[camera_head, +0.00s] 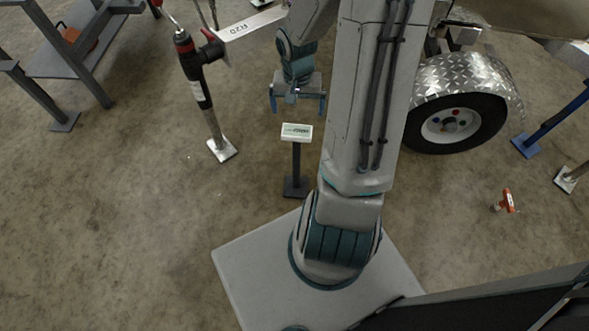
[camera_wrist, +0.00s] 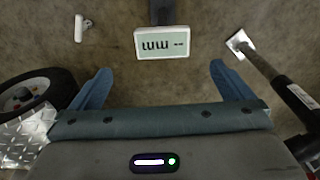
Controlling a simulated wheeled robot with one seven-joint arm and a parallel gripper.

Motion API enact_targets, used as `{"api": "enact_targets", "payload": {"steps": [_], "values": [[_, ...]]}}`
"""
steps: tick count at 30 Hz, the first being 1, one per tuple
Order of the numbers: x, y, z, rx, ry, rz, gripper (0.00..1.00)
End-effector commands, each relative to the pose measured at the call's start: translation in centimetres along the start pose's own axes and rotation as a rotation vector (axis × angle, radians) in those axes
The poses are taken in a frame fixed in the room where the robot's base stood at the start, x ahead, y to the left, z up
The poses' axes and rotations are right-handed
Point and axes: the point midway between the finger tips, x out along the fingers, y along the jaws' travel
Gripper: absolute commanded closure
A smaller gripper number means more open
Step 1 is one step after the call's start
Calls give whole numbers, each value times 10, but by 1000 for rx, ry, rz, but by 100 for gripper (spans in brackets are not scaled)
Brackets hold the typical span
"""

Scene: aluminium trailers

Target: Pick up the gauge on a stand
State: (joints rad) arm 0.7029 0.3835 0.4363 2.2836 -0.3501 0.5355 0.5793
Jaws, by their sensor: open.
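The gauge on a stand (camera_head: 297,133) is a small white box with a pale green display on a dark post. Its dark square base (camera_head: 296,187) rests on the concrete floor in front of my base. In the wrist view the gauge's display (camera_wrist: 162,43) faces the camera, upside down, beyond the fingertips and between their lines. My gripper (camera_head: 298,108) is open and empty, its blue fingers pointing down. In the head view it appears just above and behind the gauge, apart from it. In the wrist view my gripper's fingers (camera_wrist: 161,75) are spread wide, with nothing between them.
A jack-like stand (camera_head: 202,92) with a red and black top stands left of the gauge. A trailer wheel (camera_head: 455,122) is at right. A red-handled part (camera_head: 507,201) lies on the floor at right. A grey metal frame (camera_head: 80,60) is at far left. Floor around the gauge is clear.

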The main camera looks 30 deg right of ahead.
Motion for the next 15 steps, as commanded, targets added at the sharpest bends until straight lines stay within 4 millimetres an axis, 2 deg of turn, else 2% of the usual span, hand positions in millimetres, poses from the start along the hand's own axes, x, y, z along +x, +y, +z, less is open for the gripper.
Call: {"api": "enact_targets", "payload": {"steps": [5,12,15], "values": [[19,1,-4,25,-6,-17,0],[69,-1,-4,23,-7,-18,0],[84,-2,-4,23,-6,-17,0]]}}
